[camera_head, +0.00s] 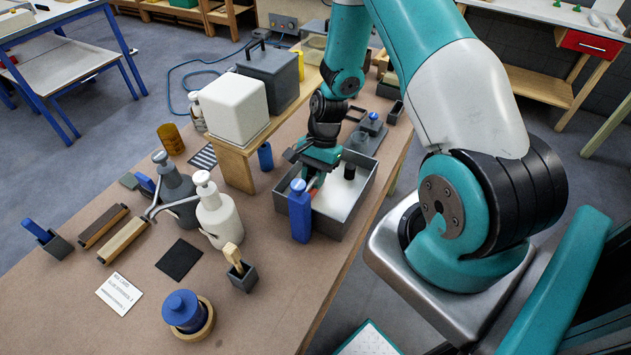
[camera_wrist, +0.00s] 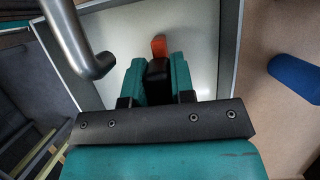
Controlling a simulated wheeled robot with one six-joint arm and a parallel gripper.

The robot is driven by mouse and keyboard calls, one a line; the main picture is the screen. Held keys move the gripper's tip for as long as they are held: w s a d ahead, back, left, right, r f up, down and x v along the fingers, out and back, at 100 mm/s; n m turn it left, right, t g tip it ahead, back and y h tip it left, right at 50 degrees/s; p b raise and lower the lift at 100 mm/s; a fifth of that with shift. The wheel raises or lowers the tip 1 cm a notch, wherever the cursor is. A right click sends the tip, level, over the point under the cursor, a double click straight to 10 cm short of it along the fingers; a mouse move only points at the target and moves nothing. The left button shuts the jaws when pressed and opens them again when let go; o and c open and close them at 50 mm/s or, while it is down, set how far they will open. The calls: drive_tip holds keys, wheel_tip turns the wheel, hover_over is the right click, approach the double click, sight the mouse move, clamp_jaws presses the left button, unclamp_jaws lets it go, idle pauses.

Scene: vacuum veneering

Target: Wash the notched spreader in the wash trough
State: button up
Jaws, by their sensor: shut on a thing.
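The wash trough (camera_head: 362,203) is a grey open box with a pale floor at the bench's right edge. In the wrist view its wall (camera_wrist: 229,60) and pale floor lie below my fingers. My gripper (camera_head: 313,180) is over the trough's left part; in the wrist view its teal fingers (camera_wrist: 157,75) are shut on a black piece with an orange-red end (camera_wrist: 158,47). This seems to be the notched spreader. Its notched edge is hidden, and I cannot tell whether it touches the trough floor.
A grey bent pipe (camera_wrist: 85,50) hangs close to my fingers' left in the wrist view. A blue bottle (camera_head: 300,212) stands against the trough's near-left corner. A wooden stand with a white block (camera_head: 233,108) is to the left. A white pump bottle (camera_head: 218,212) stands further left.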

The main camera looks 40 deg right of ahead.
drive_tip(key=shift+r, duration=0.1)
drive_tip(key=shift+r+p, duration=3.05)
drive_tip(key=shift+r, duration=0.6)
drive_tip(key=shift+r, duration=0.1)
drive_tip(key=shift+r+p, duration=1.6)
drive_tip(key=shift+r, duration=0.3)
